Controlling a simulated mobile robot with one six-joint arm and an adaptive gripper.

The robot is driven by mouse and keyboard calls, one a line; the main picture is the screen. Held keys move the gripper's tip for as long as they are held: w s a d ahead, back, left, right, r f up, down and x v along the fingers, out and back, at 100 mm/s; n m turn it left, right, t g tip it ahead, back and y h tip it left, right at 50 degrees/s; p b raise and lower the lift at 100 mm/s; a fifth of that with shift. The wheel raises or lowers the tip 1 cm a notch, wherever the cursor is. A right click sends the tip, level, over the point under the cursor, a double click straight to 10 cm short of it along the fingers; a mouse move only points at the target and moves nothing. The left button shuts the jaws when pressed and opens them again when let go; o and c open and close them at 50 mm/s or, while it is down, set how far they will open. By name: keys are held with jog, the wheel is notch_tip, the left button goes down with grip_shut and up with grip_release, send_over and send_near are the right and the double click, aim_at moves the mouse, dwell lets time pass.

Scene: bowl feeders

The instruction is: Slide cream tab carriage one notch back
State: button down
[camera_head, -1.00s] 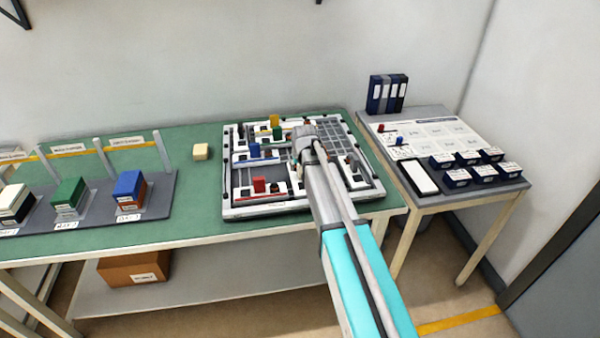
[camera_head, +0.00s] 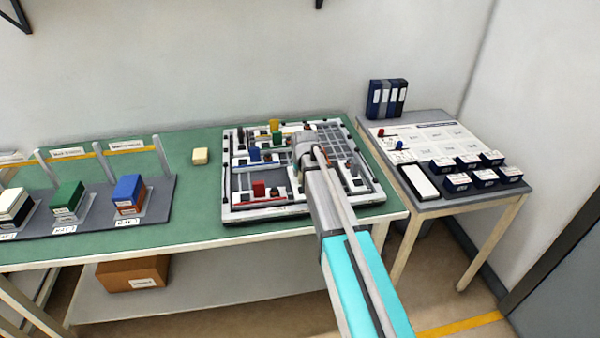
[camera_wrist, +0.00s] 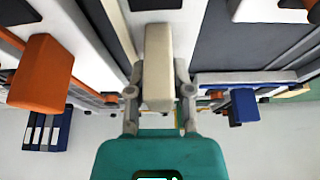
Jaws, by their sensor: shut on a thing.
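The cream tab (camera_wrist: 158,60) of the carriage stands in the middle of the wrist view, between the two fingers of my gripper (camera_wrist: 158,92). My gripper is shut on it. A cream strip (camera_wrist: 122,28) runs beside the tab. In the head view, my gripper's wrist (camera_head: 304,140) is over the right-middle part of the white and grey slide board (camera_head: 268,209). The arm hides the cream tab and the fingertips there.
An orange tab (camera_wrist: 42,72) and a blue tab (camera_wrist: 244,106) stand on either side of my gripper. Red (camera_head: 258,188) and yellow (camera_head: 275,124) tabs also stand on the board. A loose cream block (camera_head: 200,156) lies on the green bench to the left.

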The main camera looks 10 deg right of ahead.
jog(key=w, duration=1)
jog(key=c, duration=0.5)
grip_release()
jog(key=shift+s, duration=0.1)
